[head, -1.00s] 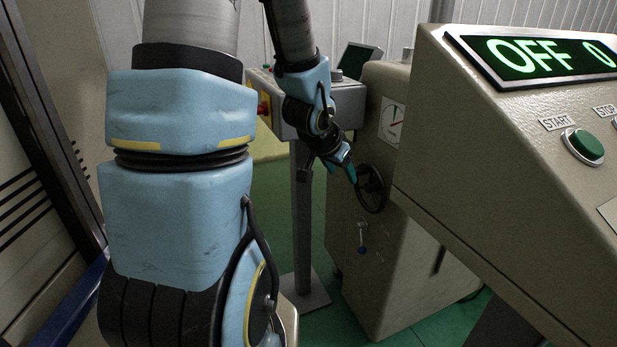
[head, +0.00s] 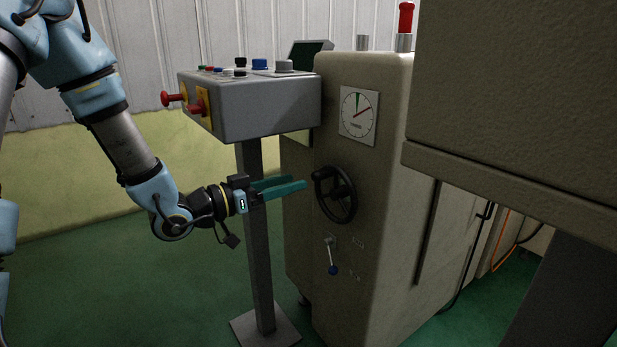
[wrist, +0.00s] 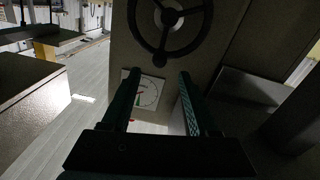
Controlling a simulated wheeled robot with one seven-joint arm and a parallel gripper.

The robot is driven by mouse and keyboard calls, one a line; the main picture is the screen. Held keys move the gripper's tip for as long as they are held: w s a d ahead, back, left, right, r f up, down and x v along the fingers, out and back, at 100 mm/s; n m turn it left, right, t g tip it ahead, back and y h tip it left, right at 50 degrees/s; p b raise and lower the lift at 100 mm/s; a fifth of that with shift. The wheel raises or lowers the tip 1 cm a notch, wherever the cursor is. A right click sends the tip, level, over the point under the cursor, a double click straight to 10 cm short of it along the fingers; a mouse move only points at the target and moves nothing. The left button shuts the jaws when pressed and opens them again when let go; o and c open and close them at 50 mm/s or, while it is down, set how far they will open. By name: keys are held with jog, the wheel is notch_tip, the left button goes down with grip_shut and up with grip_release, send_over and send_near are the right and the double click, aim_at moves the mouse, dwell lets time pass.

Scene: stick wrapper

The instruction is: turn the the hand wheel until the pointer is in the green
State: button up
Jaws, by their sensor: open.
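The black hand wheel (head: 341,189) is on the front of the beige machine, with a crank knob at its upper left. It also shows at the top of the wrist view (wrist: 168,17). Above it in the head view is the white dial gauge (head: 357,114). The gauge also appears between my fingers in the wrist view (wrist: 150,93). My gripper (head: 302,184) is open and empty, just left of the wheel with teal fingers towards it. I see no clear contact.
A grey control box (head: 255,108) with buttons and red knobs stands on a post (head: 258,240) behind my gripper. A small blue-tipped lever (head: 332,255) is below the wheel. A large beige panel (head: 520,110) fills the upper right. Green floor at left is clear.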

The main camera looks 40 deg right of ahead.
aim_at(312, 177)
jog(key=d, duration=0.5)
jog(key=s+d, duration=0.1)
jog(key=d, duration=0.2)
grip_shut()
dwell(0.4)
dwell(0.9)
